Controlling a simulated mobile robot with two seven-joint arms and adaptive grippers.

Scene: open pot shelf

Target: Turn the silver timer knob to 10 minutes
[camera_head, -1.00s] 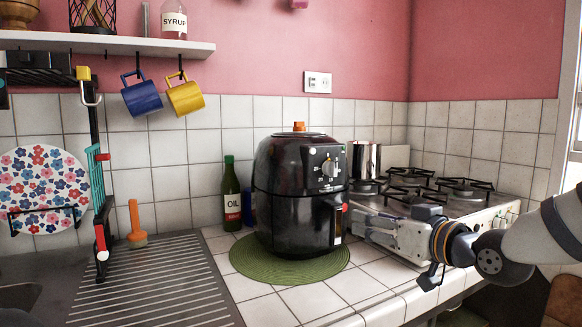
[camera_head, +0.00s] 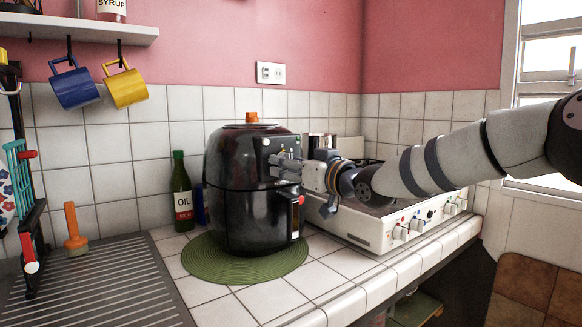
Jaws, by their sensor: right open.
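The black air fryer (camera_head: 240,205) stands on a round green mat (camera_head: 205,268) on the tiled counter. Its control panel (camera_head: 266,148) is on the upper right of its front. The silver timer knob is hidden behind my right gripper in this view. My right gripper (camera_head: 276,167) comes in from the right, open, with its fingers at the panel where the knob sits. I cannot tell whether the fingers touch the knob. My left gripper is not in view.
An oil bottle (camera_head: 182,195) stands left of the fryer. The gas stove (camera_head: 370,228) with its knobs and a metal pot (camera_head: 321,142) are to the right, under and behind my right arm. A ribbed drainboard (camera_head: 95,285) lies at the left. Mugs hang from the shelf (camera_head: 90,32) above.

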